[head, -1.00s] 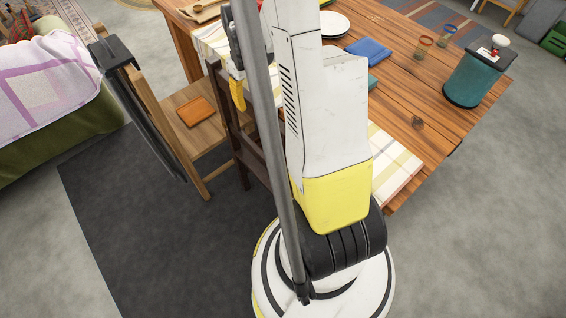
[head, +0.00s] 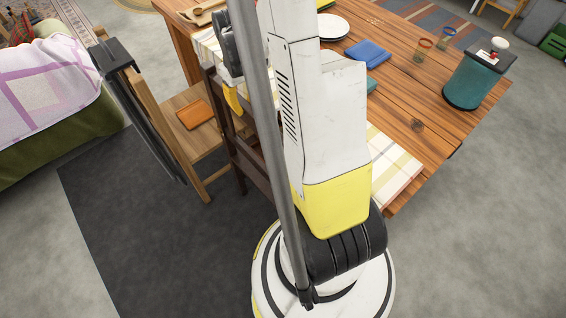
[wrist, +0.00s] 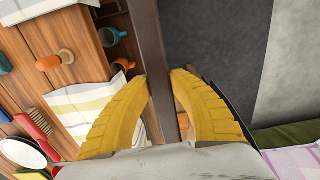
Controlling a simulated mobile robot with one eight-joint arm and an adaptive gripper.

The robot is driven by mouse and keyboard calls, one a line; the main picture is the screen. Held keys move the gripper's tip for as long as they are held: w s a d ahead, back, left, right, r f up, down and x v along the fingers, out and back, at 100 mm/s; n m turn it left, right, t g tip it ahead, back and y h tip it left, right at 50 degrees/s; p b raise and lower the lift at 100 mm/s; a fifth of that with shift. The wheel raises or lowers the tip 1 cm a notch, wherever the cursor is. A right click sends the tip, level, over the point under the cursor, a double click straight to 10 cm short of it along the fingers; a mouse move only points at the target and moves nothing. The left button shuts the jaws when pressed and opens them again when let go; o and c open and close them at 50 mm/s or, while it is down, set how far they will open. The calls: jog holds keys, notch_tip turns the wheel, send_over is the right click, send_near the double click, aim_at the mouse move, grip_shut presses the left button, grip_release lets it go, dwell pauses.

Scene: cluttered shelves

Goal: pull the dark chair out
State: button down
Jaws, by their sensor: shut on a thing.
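The dark brown chair (head: 240,151) stands at the near-left side of the wooden table, partly hidden behind my arm. In the wrist view its dark bar (wrist: 147,35) runs from the top edge down between my two yellow fingers. My gripper (wrist: 162,80) is shut on this bar, one finger on each side. In the head view only a bit of a yellow finger of my gripper (head: 232,99) shows, beside the upper part of the chair. Much of the chair's seat and lower legs is hidden.
A light wooden chair (head: 203,142) with an orange item (head: 196,113) on its seat stands close at left. The table (head: 420,110) bears a teal canister (head: 474,82), plates and cloths. A bed-like piece (head: 70,135) is at far left. Dark rug (head: 130,240) lies clear in front.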

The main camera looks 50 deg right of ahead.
jog(key=w+a, duration=0.2)
jog(key=a, duration=0.9)
jog(key=shift+w+a+b, duration=0.15)
jog(key=shift+w+b, duration=0.15)
jog(key=c, duration=1.2)
grip_release()
jog(key=shift+o, duration=0.2)
notch_tip(320, 180, up, 7)
jog(key=p, duration=0.5)
